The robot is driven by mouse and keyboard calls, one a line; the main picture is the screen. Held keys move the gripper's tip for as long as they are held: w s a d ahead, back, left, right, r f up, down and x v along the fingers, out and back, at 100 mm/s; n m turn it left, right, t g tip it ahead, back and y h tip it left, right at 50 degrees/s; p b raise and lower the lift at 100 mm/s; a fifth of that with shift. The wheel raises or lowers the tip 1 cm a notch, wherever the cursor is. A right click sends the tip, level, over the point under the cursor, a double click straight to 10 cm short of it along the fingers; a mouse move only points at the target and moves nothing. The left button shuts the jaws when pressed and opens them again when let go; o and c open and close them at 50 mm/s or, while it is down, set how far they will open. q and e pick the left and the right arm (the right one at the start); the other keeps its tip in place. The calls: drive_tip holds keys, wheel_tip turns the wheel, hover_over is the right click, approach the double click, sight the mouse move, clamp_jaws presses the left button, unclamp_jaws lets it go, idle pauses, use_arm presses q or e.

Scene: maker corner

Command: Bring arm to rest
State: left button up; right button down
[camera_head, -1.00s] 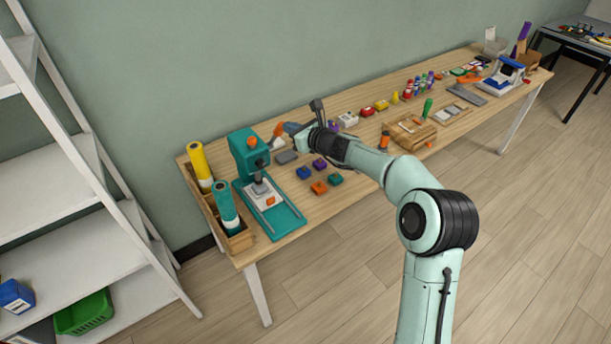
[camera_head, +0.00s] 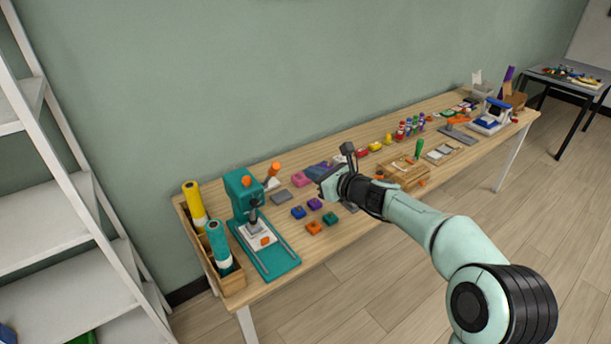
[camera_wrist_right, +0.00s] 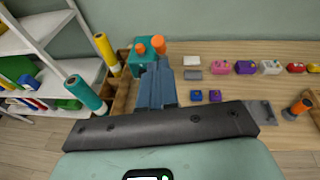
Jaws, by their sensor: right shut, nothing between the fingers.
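My right arm reaches in from the lower right in the head view. Its gripper (camera_head: 314,171) is above the workbench (camera_head: 345,220), to the right of the teal press. In the right wrist view the two blue-grey fingers of this gripper (camera_wrist_right: 160,68) are together, with nothing between them. The teal press (camera_head: 243,190) stands at the near left end of the bench with an orange piece on its plate. My left gripper is not in view.
Small purple, blue, orange and teal blocks (camera_head: 314,228) lie below my gripper. A wooden box with yellow and teal rolls (camera_head: 194,204) stands left of the press. A wooden tray (camera_head: 405,173) is to the right. A white shelf (camera_head: 75,180) stands at left.

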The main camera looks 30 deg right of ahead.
drive_tip(key=shift+s+r, duration=0.1)
drive_tip(key=shift+s, duration=0.1)
idle(0.4)
drive_tip(key=s+a+f+n+g, duration=0.3)
drive_tip(key=f, duration=0.9)
drive_tip(key=s+a+f+n+g, duration=0.2)
drive_tip(key=s+f+n+g, duration=0.15)
drive_tip(key=f, duration=0.75)
drive_tip(key=s+a+f+n+g, duration=0.3)
drive_tip(key=s+f+n, duration=0.1)
drive_tip(key=f, duration=0.8)
drive_tip(key=s+a+f+n+g, duration=0.2)
drive_tip(key=s+a+f+n, duration=0.15)
drive_tip(key=s+f, duration=0.25)
drive_tip(key=s+a+f+n+g, duration=0.2)
drive_tip(key=s+a+f+n, duration=0.1)
drive_tip(key=s+f+n, duration=0.3)
drive_tip(key=s+a+f+n+g, duration=0.1)
drive_tip(key=s+a+n, duration=0.3)
drive_tip(key=s, duration=0.4)
drive_tip(key=s+a+f+n+g+y, duration=0.1)
drive_tip(key=s+a+f+n, duration=0.3)
drive_tip(key=s, duration=0.3)
drive_tip(key=shift+s+a+n, duration=0.4)
drive_tip(key=shift+a+n, duration=0.05)
drive_tip(key=shift+n, duration=0.05)
